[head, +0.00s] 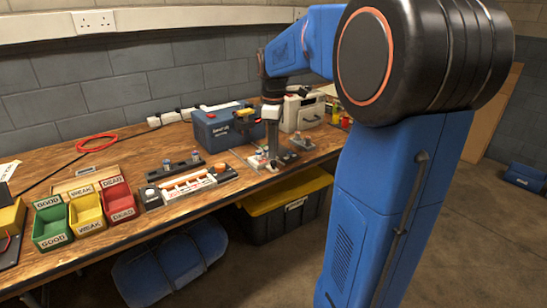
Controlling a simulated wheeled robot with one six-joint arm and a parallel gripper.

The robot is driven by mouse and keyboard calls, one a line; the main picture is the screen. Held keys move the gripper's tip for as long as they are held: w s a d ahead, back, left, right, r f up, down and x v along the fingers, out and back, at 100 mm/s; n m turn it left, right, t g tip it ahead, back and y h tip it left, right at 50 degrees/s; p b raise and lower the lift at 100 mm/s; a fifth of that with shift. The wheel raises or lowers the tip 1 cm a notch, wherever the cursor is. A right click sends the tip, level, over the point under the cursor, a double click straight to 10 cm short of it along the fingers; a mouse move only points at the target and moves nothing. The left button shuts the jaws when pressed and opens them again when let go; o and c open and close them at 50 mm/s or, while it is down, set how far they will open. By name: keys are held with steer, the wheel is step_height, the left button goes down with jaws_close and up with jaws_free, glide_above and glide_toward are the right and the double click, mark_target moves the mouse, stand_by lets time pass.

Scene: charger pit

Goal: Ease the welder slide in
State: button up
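My gripper (271,133) points straight down over the bench, low above a small grey fixture (259,163) with several knobs or pegs on it. The fixture looks like the welder, but at this size I cannot pick out its slide. The fingers are small and partly merge with the fixture, so I cannot tell if they touch it or hold anything. A dark block (303,144) with a small knob sits just right of the fixture.
A blue box (220,131) and a beige case (303,113) stand behind the fixture. An orange-and-white rack (187,185) lies to its left. Green (52,226), yellow (86,213) and red (118,201) labelled bins stand farther left. A yellow-lidded crate (285,203) is under the bench.

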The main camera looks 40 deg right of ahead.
mark_target(273, 161)
steer(key=shift+f, duration=1.95)
steer(key=shift+c, duration=0.6)
jaws_close()
